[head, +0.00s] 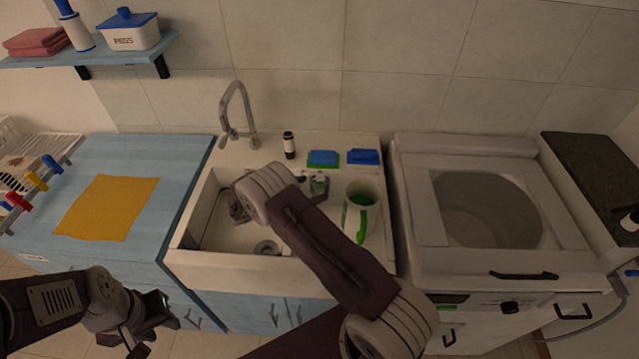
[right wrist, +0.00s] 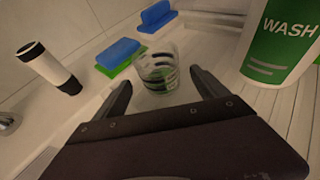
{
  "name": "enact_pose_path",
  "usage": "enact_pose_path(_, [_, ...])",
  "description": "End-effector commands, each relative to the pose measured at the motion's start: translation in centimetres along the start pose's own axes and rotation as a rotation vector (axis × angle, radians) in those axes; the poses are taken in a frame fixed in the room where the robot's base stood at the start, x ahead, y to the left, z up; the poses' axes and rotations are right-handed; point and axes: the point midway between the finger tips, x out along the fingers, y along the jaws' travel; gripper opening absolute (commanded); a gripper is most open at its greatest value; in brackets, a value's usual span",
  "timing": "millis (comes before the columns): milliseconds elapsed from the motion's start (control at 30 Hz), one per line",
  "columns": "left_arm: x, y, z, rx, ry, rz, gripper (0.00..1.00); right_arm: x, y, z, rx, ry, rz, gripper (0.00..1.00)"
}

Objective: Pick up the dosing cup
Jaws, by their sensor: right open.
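The dosing cup (right wrist: 158,68) is a small clear cup with dark bands, standing upright on the white counter in the right wrist view. My right gripper (right wrist: 166,90) is open, its two fingers on either side of the cup's near part. I cannot tell whether they touch it. In the head view the cup (head: 319,181) shows small beside my right gripper (head: 319,190), partly hidden by it. My left gripper (head: 160,312) is low at the left in the head view, away from the counter; its finger opening is unclear.
A white WASH jug (right wrist: 283,45) with a green handle (head: 363,222) stands right of the cup. Sponges (right wrist: 121,53) lie behind it, and a black-and-white bottle (right wrist: 50,67) stands left. The sink (head: 220,235) is to the left; a washing machine (head: 425,262) is to the right.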

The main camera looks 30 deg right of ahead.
Motion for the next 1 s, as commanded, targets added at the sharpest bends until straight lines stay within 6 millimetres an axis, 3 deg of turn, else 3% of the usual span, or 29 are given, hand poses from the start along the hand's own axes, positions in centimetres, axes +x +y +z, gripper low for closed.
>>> enact_pose_path(200, [-1.3, 0.0, -0.1, 0.000, 0.000, 0.000, 0.36, 3.9, 0.0, 0.3, 0.000, 0.001, -0.004, 0.83])
enact_pose_path(500, [-1.3, 0.0, -0.1, 0.000, 0.000, 0.000, 0.36, 4.8, 0.1, 0.2, 0.000, 0.000, -0.001, 0.83])
enact_pose_path(767, [-1.3, 0.0, -0.1, 0.000, 0.000, 0.000, 0.36, 4.7, 0.1, 0.2, 0.001, 0.000, -0.001, 0.12])
enact_pose_path(1000, [-1.3, 0.0, -0.1, 0.000, 0.000, 0.000, 0.36, 4.7, 0.1, 0.3, 0.001, 0.000, -0.001, 0.12])
